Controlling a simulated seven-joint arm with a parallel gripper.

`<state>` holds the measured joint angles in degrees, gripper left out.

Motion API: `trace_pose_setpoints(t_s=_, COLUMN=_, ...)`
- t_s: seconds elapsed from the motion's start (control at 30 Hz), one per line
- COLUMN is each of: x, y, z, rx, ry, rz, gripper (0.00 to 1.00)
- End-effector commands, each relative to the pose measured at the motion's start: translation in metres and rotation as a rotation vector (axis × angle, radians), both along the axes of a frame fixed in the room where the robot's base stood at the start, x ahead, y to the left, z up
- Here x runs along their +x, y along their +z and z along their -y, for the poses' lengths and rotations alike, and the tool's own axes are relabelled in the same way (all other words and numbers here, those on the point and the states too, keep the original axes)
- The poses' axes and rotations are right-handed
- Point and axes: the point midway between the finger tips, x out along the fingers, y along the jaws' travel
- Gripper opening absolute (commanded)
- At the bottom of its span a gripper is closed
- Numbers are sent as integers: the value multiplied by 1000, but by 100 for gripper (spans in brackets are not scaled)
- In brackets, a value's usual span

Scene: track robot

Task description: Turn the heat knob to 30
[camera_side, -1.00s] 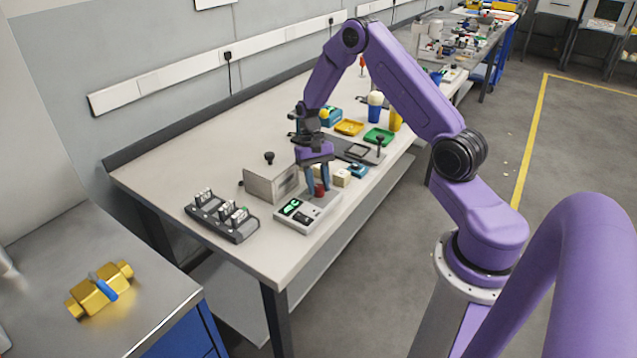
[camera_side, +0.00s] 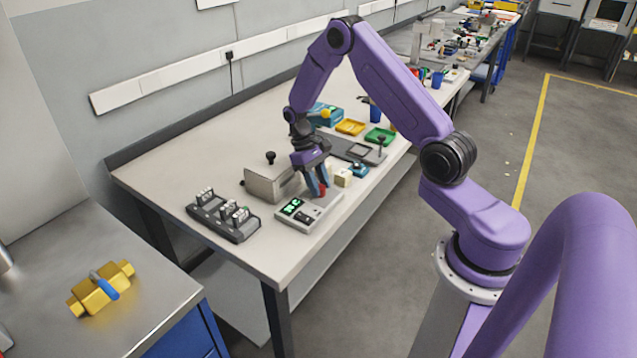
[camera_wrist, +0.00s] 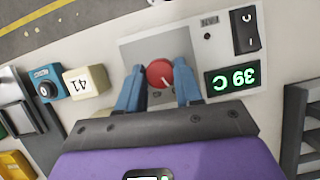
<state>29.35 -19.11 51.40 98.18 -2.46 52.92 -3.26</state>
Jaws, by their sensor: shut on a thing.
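The heat knob (camera_wrist: 160,73) is round and red with a pale pointer line. It sits on the grey plate of a light control box (camera_side: 296,218). My gripper (camera_wrist: 158,67) is shut on the knob, with one blue finger on each side. In the side view my gripper (camera_side: 319,192) comes down at a tilt and partly hides the red knob (camera_side: 323,188). The box's green display (camera_wrist: 232,79) seems to read 39 C in the wrist view, but its turned angle makes this uncertain. A black rocker switch (camera_wrist: 246,31) is beside the display.
A grey metal box (camera_side: 270,183) with a black-topped post stands close to the left of my gripper. A dark switch strip (camera_side: 222,216) lies left of the control box. A cream block marked 41 (camera_wrist: 85,81) and a blue unit (camera_wrist: 49,83) are nearby.

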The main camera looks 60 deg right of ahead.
Motion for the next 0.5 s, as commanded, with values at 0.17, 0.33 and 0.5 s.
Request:
trace_pose_setpoints(t_s=0.17, x=1, y=1, z=0, rx=0, ry=3, rz=3, gripper=5)
trace_pose_setpoints(t_s=0.33, x=1, y=1, z=0, rx=0, ry=3, rz=4, gripper=5)
trace_pose_setpoints(t_s=0.5, x=1, y=1, z=0, rx=0, ry=2, rz=3, gripper=59)
